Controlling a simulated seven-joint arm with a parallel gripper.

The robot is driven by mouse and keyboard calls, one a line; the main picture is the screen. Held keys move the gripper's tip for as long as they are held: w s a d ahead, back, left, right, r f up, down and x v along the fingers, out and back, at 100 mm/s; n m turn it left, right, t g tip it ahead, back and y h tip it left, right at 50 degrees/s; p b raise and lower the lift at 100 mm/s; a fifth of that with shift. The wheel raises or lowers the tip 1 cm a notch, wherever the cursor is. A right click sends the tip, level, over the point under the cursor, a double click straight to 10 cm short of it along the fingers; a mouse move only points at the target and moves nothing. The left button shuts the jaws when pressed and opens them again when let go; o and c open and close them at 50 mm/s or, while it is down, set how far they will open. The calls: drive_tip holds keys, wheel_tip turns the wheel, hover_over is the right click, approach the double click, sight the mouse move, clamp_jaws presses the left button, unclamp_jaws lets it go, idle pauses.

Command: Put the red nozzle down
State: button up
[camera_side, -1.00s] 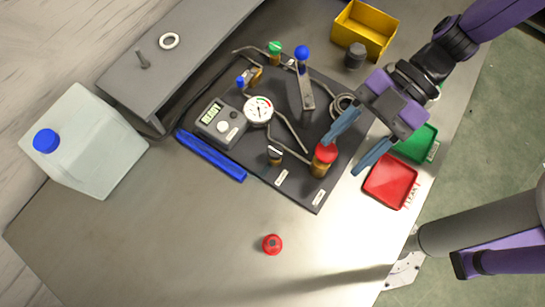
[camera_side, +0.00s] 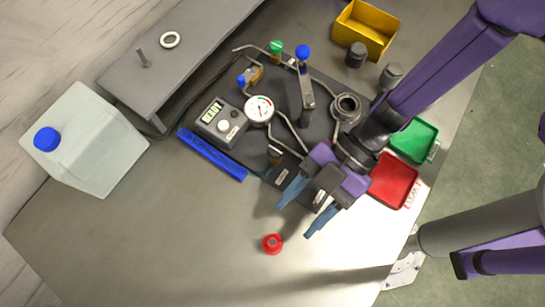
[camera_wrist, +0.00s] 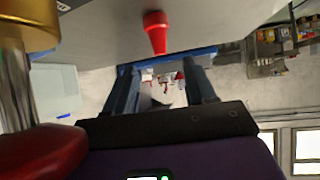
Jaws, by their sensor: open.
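The red nozzle (camera_side: 272,243) stands on the bare grey table, below the dark fixture board in the side view. In the wrist view the red nozzle (camera_wrist: 157,32) shows beyond the fingertips, roughly in line with the gap between them. My gripper (camera_side: 294,220) is open and empty, with blue fingers apart. Its tips are up and to the right of the nozzle in the side view, and not touching it. My gripper's fingers also show in the wrist view (camera_wrist: 160,80).
The dark board carries a gauge (camera_side: 259,109), a READY box (camera_side: 218,124) and bent pipes. A red (camera_side: 394,181) and a green tray (camera_side: 414,140) lie right. A red-and-brass fitting (camera_wrist: 28,30) is close at left in the wrist view. Table left of the nozzle is clear.

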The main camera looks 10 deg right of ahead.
sight(276, 238)
drive_tip(key=x, duration=0.5)
drive_tip(key=shift+s+a+f, duration=0.2)
drive_tip(key=shift+a+f, duration=0.05)
drive_tip(key=shift+a, duration=0.05)
drive_tip(key=shift+c, duration=0.3)
clamp_jaws()
